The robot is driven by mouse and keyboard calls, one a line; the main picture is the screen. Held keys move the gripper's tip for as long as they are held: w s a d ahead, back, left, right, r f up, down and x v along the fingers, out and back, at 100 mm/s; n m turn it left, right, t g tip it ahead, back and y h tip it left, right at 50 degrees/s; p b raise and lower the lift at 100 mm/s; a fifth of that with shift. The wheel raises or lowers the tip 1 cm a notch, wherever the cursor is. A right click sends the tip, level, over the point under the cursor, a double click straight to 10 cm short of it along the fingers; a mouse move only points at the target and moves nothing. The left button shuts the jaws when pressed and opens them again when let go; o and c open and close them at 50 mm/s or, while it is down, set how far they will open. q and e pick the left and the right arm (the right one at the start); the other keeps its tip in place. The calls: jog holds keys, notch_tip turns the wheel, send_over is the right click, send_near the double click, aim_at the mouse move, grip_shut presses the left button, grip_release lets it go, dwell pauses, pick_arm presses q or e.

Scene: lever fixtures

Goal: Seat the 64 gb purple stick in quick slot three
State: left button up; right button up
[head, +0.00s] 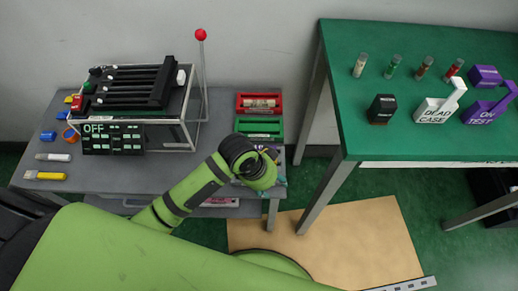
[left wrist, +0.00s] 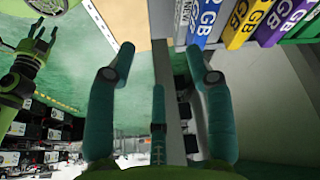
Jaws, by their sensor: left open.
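A purple stick with a GB label (left wrist: 208,14) stands in a row of labelled sticks at the top right of the left wrist view; its full capacity text is cut off. My left gripper (left wrist: 156,62) is open and empty, apart from the sticks. In the head view my left arm reaches over the grey table's right end and mostly hides the hand. The slot fixture (head: 135,85), with several long black bars and an OFF panel (head: 113,138), stands at the left; I cannot read slot numbers. My right gripper (left wrist: 36,48) shows at the left wrist view's left, fingers apart.
Red (head: 259,103) and green (head: 259,127) trays sit on the grey table's right side. A red-knobbed rod (head: 201,35) rises beside the fixture. The green table (head: 390,140) at right holds vials, a black block and DEAD CASE (head: 436,109) and ON TEST (head: 482,114) holders.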

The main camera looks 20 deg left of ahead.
pick_arm(q)
jog(key=w+m, duration=0.1)
jog(key=w, duration=0.1)
jog(key=w+a+m+y, duration=0.1)
jog(key=w+r+m+g, duration=0.1)
jog(key=w, duration=0.1)
jog(key=shift+w+a+m, duration=0.15)
jog(key=shift+w+m, duration=0.2)
jog(key=shift+m, duration=0.05)
jog(key=w+a+r+y, duration=0.1)
jog(key=a, duration=0.1)
jog(key=w+a+r+m, duration=0.1)
jog(key=w+a, duration=0.1)
jog(key=w+a+g+y, duration=0.1)
jog(key=w+a, duration=0.1)
jog(key=a, duration=0.1)
jog(key=shift+w+r+y, duration=0.25)
jog(key=shift+r+y, duration=0.05)
jog(key=shift+r, duration=0.1)
jog(key=f, duration=0.7)
jog(key=shift+a+b, duration=0.2)
jog(key=shift+b, duration=0.2)
jog(key=shift+r, duration=0.1)
grip_shut()
